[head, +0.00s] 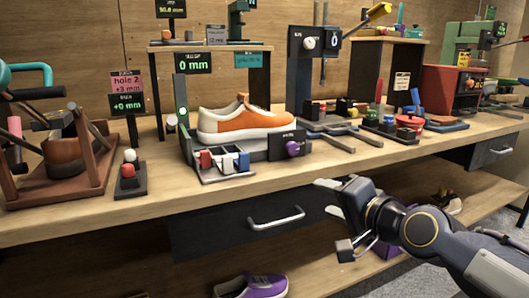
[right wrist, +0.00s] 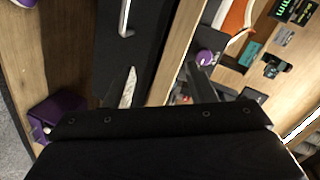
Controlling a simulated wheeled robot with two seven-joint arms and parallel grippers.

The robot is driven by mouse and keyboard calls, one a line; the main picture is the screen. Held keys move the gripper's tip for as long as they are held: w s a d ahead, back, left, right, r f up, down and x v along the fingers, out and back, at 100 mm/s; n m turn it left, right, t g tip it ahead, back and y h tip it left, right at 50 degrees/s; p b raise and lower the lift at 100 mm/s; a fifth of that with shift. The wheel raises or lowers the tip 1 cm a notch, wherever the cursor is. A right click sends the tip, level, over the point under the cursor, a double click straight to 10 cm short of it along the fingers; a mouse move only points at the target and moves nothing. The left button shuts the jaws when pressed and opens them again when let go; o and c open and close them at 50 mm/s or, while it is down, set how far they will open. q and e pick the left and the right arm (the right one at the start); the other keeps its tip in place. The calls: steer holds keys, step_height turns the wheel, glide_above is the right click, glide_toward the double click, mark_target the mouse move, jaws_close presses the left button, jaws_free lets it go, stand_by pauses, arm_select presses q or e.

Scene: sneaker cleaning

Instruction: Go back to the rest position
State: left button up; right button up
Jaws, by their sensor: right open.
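My right gripper (head: 331,217) is in front of the workbench, below the tabletop edge and to the right of the drawer handle. Its two fingers are spread apart with nothing between them. In the right wrist view, the dark gripper body (right wrist: 160,130) fills the bottom, and the view is rolled sideways. My left gripper is not in the head view. An orange and white sneaker (head: 247,119) rests on a dark stand on the bench; part of it shows in the right wrist view (right wrist: 236,18).
A closed drawer with a metal handle (head: 276,218) is left of my right gripper. The wooden bench top (head: 150,208) holds several tools and gauges. A purple shoe (head: 250,286) lies on the lower shelf.

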steer(key=s+d+f+n+g+h+p, duration=0.2)
steer(key=s+f+n+g, duration=0.6)
steer(key=s+f, duration=1.45)
step_height(320, 180, up, 39)
steer(key=s+p, duration=0.2)
steer(key=p, duration=3.5)
steer(key=shift+d+r+g, duration=0.15)
steer(key=shift+d+g, duration=0.15)
steer(key=shift+d, duration=0.1)
